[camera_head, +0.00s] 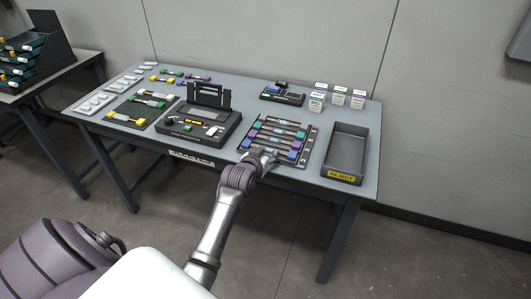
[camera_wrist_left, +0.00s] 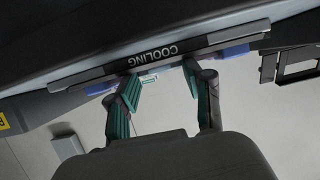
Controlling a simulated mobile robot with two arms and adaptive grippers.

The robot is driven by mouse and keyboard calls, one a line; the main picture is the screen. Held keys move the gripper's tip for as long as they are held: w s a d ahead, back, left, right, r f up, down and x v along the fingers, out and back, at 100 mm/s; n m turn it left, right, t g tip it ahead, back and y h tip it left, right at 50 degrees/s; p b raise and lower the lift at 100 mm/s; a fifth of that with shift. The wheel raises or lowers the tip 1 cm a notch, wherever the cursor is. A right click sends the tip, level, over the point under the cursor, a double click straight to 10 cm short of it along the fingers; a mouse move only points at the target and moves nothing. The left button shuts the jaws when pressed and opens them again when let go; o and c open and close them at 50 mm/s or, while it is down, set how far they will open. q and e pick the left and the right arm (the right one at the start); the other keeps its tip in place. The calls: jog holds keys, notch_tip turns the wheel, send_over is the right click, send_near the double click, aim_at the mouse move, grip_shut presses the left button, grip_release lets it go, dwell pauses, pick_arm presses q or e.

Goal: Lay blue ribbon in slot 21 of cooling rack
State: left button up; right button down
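The cooling rack (camera_head: 312,142) lies on the table and holds several ribbons with teal, purple and blue end blocks. Its front edge carries the upside-down COOLING label in the left wrist view (camera_wrist_left: 160,54). A blue ribbon (camera_head: 292,155) lies in the front part of the rack. Its blue-violet ends show on both sides of the label in the left wrist view (camera_wrist_left: 239,49). My left gripper (camera_head: 265,156) is at the rack's front edge. Its teal-padded fingers are apart by the ribbon's middle, which the label plate mostly hides. Slot numbers are unreadable. My right gripper is not in view.
A black splicer (camera_head: 187,133) stands left of the rack. The grey REJECT bin (camera_head: 362,150) is to the right. A small dark device (camera_head: 283,95) and white boxes (camera_head: 338,95) stand behind. Ribbon holders (camera_head: 128,118) lie at the left.

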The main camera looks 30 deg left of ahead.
pick_arm(q)
jog(key=o, duration=0.4)
jog(key=shift+r, duration=0.15)
jog(key=shift+s, duration=0.4)
jog(key=v, duration=1.1)
jog(key=shift+s+d+r+p, duration=0.1)
jog(key=shift+s+r+p, duration=0.05)
jog(key=shift+p, duration=0.25)
